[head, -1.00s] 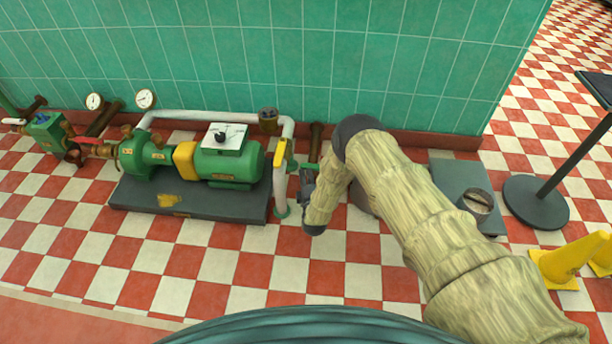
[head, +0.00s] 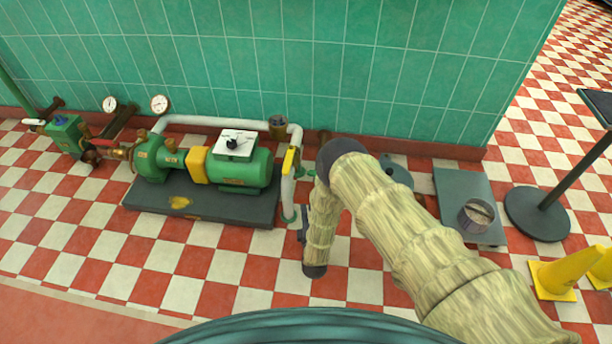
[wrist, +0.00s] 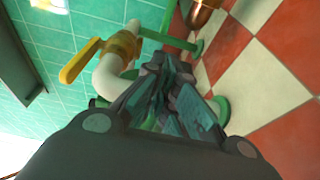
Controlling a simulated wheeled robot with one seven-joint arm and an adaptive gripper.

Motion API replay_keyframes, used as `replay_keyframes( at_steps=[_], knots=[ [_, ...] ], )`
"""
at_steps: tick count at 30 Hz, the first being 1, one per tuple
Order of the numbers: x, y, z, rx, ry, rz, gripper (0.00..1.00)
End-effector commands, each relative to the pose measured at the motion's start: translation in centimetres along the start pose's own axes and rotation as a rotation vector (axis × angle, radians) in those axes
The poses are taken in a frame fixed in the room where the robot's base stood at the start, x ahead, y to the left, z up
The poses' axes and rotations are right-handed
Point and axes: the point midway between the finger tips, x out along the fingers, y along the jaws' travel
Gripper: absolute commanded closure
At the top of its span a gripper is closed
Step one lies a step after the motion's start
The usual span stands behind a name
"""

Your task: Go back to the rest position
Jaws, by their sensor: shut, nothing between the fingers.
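My gripper (wrist: 178,100) shows in the wrist view with its dark fingers together and nothing between them. In the head view my arm, in a pale ribbed sleeve, bends down in front of the pump's right end, and its forearm hides most of the gripper. The white pipe (wrist: 112,75) with a yellow lever valve (wrist: 122,45) is left of the fingers in the wrist view. In the head view the yellow valve handle (head: 290,160) is just left of my forearm. I cannot tell the exact gap between the fingers and the pipe.
A green pump (head: 240,170) stands on a dark plinth (head: 215,207) by the green tiled wall. A grey plate (head: 450,187) bears a metal pot (head: 477,215). A black stand (head: 538,212) and yellow cones (head: 560,273) are at the right. Checkered floor at lower left is clear.

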Motion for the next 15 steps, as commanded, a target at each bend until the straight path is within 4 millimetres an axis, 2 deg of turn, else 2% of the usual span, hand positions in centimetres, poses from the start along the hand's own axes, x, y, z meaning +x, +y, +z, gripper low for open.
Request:
replay_keyframes(
  at_steps=[8,11,15],
  knots=[
    [-0.3,-0.2,0.4,0.016,0.001,-0.022,1.0],
    [-1.1,-0.7,1.5,0.071,0.001,-0.086,1.0],
    [-3.7,-1.7,4.3,0.218,-0.021,-0.251,1.0]
  ],
)
